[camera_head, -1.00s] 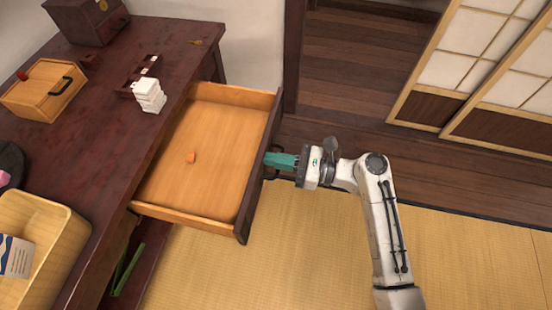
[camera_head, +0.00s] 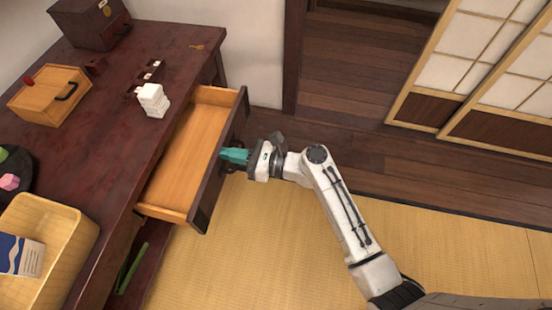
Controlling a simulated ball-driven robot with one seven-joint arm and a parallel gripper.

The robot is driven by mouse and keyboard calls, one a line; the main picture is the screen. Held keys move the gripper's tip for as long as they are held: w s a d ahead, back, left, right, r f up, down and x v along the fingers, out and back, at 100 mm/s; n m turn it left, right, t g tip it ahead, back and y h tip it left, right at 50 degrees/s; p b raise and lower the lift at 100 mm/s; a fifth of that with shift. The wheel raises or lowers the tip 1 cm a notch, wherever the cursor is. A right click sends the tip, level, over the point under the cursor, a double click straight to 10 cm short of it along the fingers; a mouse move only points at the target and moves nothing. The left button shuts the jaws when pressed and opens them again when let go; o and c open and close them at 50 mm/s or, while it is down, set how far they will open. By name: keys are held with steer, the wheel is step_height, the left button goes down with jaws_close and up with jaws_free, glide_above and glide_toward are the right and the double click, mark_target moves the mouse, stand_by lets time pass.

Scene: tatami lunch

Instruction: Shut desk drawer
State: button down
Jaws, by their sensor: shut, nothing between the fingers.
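The desk drawer (camera_head: 184,168) is partly open, sticking out from the right side of the dark red desk (camera_head: 90,165). Its inside is light wood and its front panel (camera_head: 214,179) is dark. The part of the inside that shows is empty. My gripper (camera_head: 228,156), with teal fingers, is shut and empty. Its fingertips are at the outer side of the drawer front, near its middle, and seem to touch it. The dark handle is mostly hidden behind the gripper.
On the desk are a white stack of blocks (camera_head: 153,100), a wooden box with a handle (camera_head: 48,95), a dark chest (camera_head: 88,22) and a light bin (camera_head: 70,240). Tatami floor (camera_head: 265,255) lies open in front. Sliding doors (camera_head: 480,75) stand at the right.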

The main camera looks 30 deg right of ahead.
steer(key=b+x, duration=0.1)
steer(key=x, duration=1.1)
steer(key=shift+a+f, duration=0.1)
